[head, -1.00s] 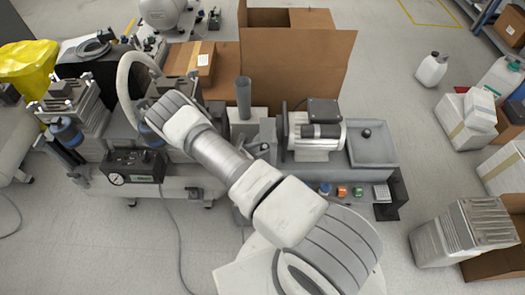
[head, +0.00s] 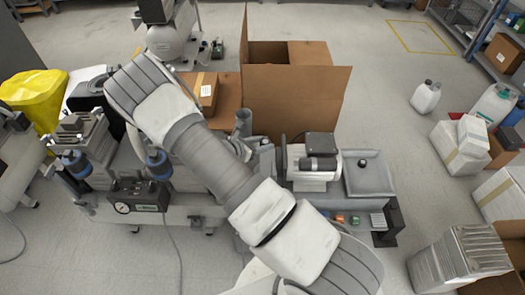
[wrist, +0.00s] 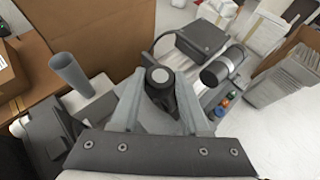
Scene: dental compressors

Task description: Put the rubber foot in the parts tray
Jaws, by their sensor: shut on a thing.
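In the wrist view my gripper (wrist: 160,85) is shut on the rubber foot (wrist: 160,98), a dark piece with a round pale-centred end, held between the two grey fingers. In the head view my arm covers the gripper and the held piece. The parts tray appears to be the shallow grey tray (head: 380,184) at the right end of the bench, with a small dark round piece (head: 362,163) at its back. I cannot clearly make out this tray in the wrist view.
A motor unit (head: 312,163) stands left of the tray; it also shows in the wrist view (wrist: 203,38). Small coloured parts (head: 340,218) lie along the front edge.

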